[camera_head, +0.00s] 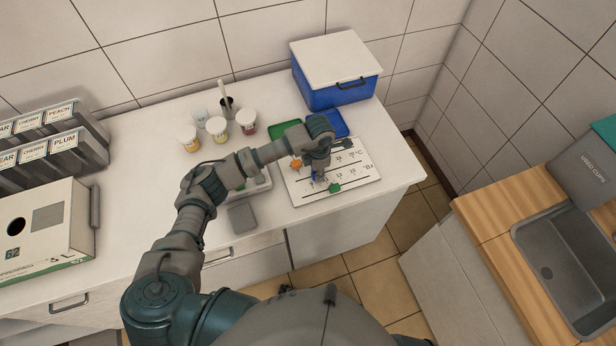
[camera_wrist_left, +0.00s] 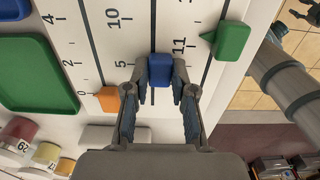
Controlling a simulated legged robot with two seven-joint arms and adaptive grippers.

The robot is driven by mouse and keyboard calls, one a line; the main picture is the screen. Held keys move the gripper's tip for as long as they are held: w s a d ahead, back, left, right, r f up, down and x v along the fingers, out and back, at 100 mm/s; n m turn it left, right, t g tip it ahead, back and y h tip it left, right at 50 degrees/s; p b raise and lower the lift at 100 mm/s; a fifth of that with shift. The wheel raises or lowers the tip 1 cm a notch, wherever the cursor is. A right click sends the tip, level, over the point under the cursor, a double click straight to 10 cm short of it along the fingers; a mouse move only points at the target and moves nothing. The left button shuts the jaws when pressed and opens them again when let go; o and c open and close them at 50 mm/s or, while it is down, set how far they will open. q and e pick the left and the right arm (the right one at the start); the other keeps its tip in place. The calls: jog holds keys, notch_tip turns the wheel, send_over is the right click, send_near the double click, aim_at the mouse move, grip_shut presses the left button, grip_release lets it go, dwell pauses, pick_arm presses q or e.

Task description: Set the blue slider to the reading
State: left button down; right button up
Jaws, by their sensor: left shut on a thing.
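The white scale board (camera_head: 356,188) lies on the counter with printed lines and numbers. In the left wrist view the blue slider (camera_wrist_left: 160,70) sits on the middle line, between the two fingertips of my left gripper (camera_wrist_left: 158,88), which is shut on it. The slider's place along its scale is partly hidden by the fingers. An orange slider (camera_wrist_left: 108,99) is on the line to the left, near the 0. A green slider (camera_wrist_left: 231,41) is on the line to the right, past the 11. In the head view my left gripper (camera_head: 318,176) is over the board and hides part of it.
A blue cooler box (camera_head: 335,92) with a white lid stands behind the board. Green (camera_head: 285,130) and blue (camera_head: 336,122) trays lie close behind it. Several small jars (camera_head: 217,127) stand to the left. A grey sink (camera_head: 570,260) is at the right.

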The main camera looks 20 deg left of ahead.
pick_arm(q)
jog(key=shift+a, duration=0.1)
jog(key=c, duration=1)
grip_release()
jog(key=shift+f, duration=0.1)
jog(key=shift+o, duration=0.2)
notch_tip(320, 180, up, 12)
pick_arm(e)
jog(key=shift+a, duration=0.25)
pick_arm(q)
jog(key=shift+f, duration=0.15)
